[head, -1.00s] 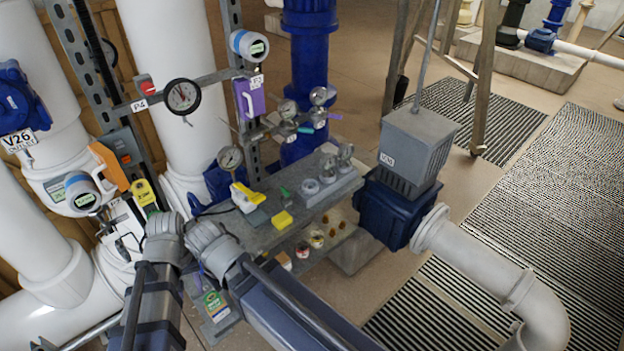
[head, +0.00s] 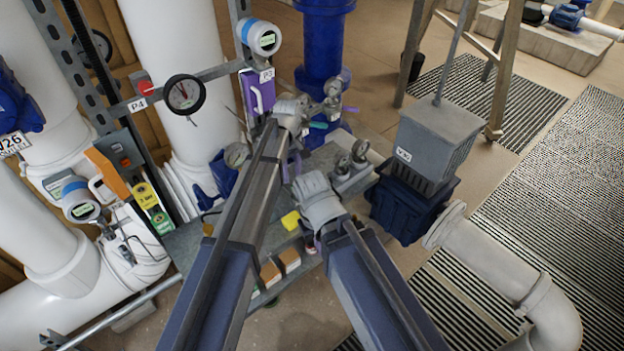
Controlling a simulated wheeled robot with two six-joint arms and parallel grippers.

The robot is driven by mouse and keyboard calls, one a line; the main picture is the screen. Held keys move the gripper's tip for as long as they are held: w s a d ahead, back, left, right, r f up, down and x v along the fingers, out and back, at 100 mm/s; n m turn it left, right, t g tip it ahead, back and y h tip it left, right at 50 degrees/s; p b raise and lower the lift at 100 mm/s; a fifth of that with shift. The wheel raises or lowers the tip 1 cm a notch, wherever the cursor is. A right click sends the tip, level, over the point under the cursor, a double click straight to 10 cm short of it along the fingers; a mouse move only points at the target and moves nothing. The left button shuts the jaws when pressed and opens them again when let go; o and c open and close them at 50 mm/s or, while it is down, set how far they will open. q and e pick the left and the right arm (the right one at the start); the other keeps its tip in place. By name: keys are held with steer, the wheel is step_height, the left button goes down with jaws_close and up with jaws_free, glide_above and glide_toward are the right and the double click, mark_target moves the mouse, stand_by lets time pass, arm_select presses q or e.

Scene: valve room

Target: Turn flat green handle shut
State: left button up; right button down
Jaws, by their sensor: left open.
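A small flat green handle (head: 318,125) sits on the valve piping below the round gauges, just right of my left arm's raised joint. My left gripper (head: 290,165) hangs below that joint, small and partly covered by my arm. It is open, below and left of the green handle and apart from it. I see nothing between its fingers. A purple lever (head: 350,109) is beside the green handle on the right. My right arm reaches in at the lower middle, and its gripper is hidden behind its own links.
A grey bench (head: 190,240) with a yellow object (head: 290,220) and small gauges (head: 350,165) lies under my arms. A purple box (head: 257,92) and blue pipe (head: 322,45) stand close behind. A grey-topped blue unit (head: 435,140) blocks the right.

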arm_select(q)
steer(key=shift+w+d, duration=0.45)
steer(key=shift+w, duration=0.05)
step_height(320, 180, down, 8)
steer(key=b, duration=0.8)
steer(key=shift+r, duration=0.1)
arm_select(e)
step_height(320, 180, down, 8)
steer(key=shift+d+r, duration=0.15)
steer(key=shift+d, duration=0.1)
steer(key=shift+w, duration=0.1)
arm_select(q)
jaws_close()
